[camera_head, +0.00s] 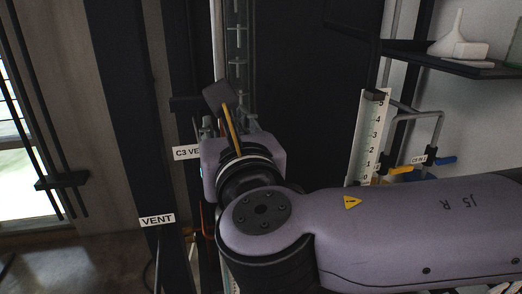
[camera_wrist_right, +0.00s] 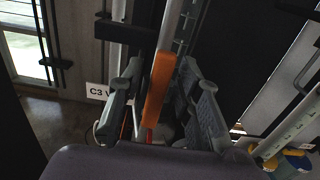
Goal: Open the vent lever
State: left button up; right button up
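The vent lever is a narrow orange bar (camera_wrist_right: 156,88), slightly tilted, in the middle of the right wrist view. It also shows as a yellow-orange strip (camera_head: 232,130) in the head view. My right gripper (camera_wrist_right: 163,78) is open, one finger on each side of the lever, with visible gaps. Its palm is below the lever's lower part in the picture. In the head view my right gripper (camera_head: 230,132) is partly hidden behind my wrist. A label reading "C3 VE" (camera_head: 186,153) is partly covered by my gripper. My left gripper is not in view.
A "VENT" label (camera_head: 157,220) is on a dark post (camera_head: 130,100) at the left. A scale strip (camera_head: 367,140) and pipes with blue and yellow handles (camera_head: 446,161) stand at the right. A shelf (camera_head: 455,60) holds a white funnel (camera_head: 458,40).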

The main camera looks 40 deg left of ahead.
jog(key=shift+o, duration=0.2)
jog(key=b+v, duration=0.2)
jog(key=v, duration=0.5)
dwell(0.3)
